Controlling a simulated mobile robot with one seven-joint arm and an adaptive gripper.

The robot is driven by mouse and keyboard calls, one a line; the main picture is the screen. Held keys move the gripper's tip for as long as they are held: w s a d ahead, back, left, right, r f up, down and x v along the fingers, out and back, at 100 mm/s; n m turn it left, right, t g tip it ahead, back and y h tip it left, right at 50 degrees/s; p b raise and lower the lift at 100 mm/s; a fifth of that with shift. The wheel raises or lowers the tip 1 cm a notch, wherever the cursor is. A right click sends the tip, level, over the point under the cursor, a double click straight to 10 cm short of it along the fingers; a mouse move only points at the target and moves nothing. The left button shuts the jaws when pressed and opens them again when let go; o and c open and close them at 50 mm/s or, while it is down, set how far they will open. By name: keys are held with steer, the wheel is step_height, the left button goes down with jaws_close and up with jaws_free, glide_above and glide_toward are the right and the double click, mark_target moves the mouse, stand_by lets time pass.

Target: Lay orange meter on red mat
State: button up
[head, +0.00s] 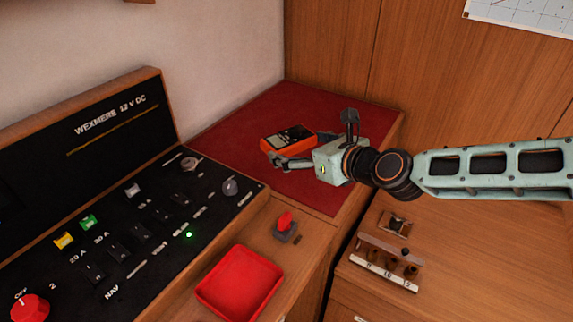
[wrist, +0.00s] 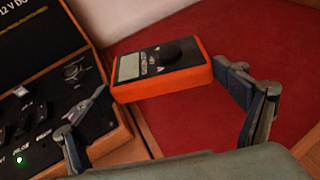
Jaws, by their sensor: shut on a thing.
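The orange meter (head: 288,139) has a black face with a grey screen and a dark dial. In the head view it shows over the red mat (head: 245,115), at the fingers of my gripper (head: 288,160). In the wrist view the meter (wrist: 162,70) lies between the two fingers of my gripper (wrist: 165,110), face up and slightly tilted. The right finger touches its end; the left finger's contact is hard to make out. The red mat (wrist: 280,60) spreads behind and below the meter. Whether the meter touches the mat or hangs above it, I cannot tell.
A black switch panel (head: 150,215) with a raised back stands at the left. A red tray (head: 240,284) and a red switch (head: 285,222) are in front of the mat. A small wooden rack (head: 385,268) stands at the lower right.

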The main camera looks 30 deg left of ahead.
steer(key=w+a+f, duration=0.1)
steer(key=a+f, duration=0.1)
steer(key=w+a+f+b, duration=0.1)
steer(key=w+f, duration=0.1)
steer(key=w+a+f, duration=0.1)
steer(key=a+f, duration=0.1)
steer(key=shift+w+a+f+b, duration=0.3)
steer(key=shift+w+f+b, duration=0.05)
steer(key=shift+f+b, duration=0.05)
steer(key=shift+w+f+b, duration=0.1)
steer(key=shift+f+b, duration=0.2)
steer(key=shift+f, duration=1.35)
steer(key=o, duration=1.1)
steer(key=shift+f, duration=0.1)
steer(key=p+v, duration=0.2)
steer(key=v, duration=1)
